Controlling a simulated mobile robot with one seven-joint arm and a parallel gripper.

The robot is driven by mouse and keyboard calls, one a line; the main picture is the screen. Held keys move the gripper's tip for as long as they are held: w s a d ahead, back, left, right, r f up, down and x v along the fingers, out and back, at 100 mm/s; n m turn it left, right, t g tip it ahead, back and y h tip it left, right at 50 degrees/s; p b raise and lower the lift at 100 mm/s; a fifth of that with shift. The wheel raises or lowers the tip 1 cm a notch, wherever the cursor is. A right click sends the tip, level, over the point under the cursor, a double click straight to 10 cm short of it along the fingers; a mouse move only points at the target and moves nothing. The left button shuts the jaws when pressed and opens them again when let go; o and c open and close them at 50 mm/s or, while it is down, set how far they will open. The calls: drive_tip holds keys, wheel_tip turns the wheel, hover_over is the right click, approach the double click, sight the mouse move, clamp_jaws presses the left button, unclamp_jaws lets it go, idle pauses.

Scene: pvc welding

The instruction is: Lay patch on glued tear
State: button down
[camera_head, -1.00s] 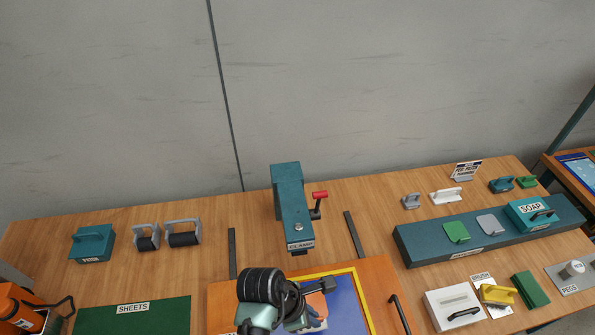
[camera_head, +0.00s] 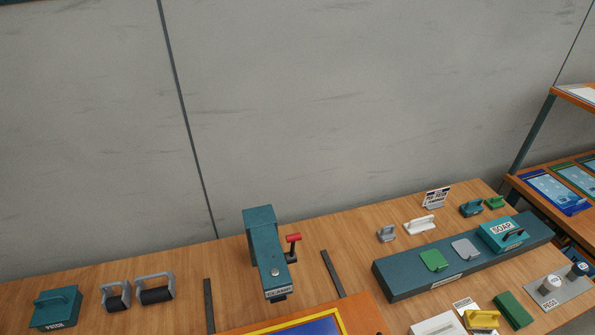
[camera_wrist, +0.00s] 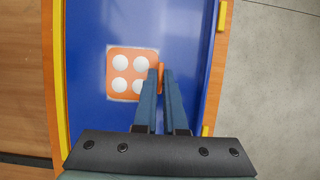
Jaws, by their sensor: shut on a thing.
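In the wrist view, an orange square patch (camera_wrist: 117,62) with several white round spots is over the blue sheet (camera_wrist: 90,130). A pale border shows around parts of its edge. My gripper (camera_wrist: 162,72) has its two fingers nearly together at the patch's right edge, shut on a small orange upright tab there. I cannot tell whether the patch touches the sheet. No tear shows. In the head view, only the top of the blue sheet (camera_head: 318,327) and its yellow edging show at the bottom. My gripper is outside that view.
A teal clamp (camera_head: 268,255) with a red lever stands behind the sheet. Rollers (camera_head: 154,289) and a teal handled block (camera_head: 56,308) are at left.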

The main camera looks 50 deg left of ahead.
drive_tip(key=shift+f, duration=0.2)
drive_tip(key=c, duration=1)
unclamp_jaws()
drive_tip(key=shift+r, duration=0.15)
drive_tip(key=v, duration=1.2)
drive_tip(key=shift+p, duration=0.3)
drive_tip(key=shift+r, duration=0.1)
